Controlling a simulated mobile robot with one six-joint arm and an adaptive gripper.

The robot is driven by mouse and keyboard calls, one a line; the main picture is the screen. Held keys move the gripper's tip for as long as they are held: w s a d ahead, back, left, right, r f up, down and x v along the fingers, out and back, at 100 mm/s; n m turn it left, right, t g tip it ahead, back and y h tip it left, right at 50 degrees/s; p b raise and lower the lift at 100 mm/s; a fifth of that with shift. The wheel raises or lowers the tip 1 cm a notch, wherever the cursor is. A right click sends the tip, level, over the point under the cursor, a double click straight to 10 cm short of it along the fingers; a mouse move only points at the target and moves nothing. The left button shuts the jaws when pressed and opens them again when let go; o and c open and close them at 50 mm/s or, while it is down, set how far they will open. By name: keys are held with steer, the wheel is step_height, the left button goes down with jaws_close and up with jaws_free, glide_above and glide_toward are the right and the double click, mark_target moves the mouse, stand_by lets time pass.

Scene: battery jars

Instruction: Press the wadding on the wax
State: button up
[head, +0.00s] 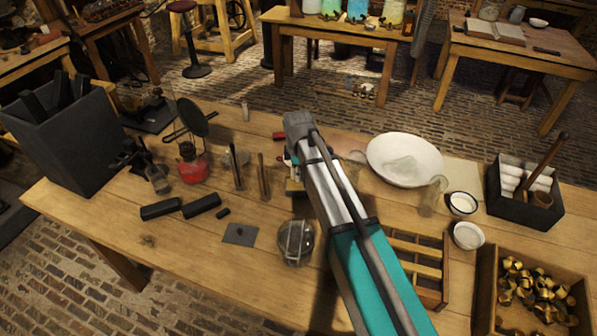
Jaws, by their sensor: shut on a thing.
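My arm reaches up from the bottom edge to the table's middle. My gripper (291,158) is mostly hidden behind the arm's end; only a small part shows at its left side. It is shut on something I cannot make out. White rolls that look like wadding (512,180) lie in a dark box (507,206) at the right. A glass jar (296,243) with a metal piece over it stands left of my arm. Another clear glass vessel (434,194) stands right of it. I cannot make out wax in either.
A wide white bowl (382,150) holds pale material. Two small white-filled cups (463,203) stand near a wooden rack (432,272) and a tray of brass parts (486,290). A red burner (194,168), dark bars (160,208) and a dark bin (70,145) are left.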

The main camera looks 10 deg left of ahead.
steer(key=shift+r+p, duration=1.35)
steer(key=shift+r, duration=0.25)
steer(key=shift+r+p, duration=0.85)
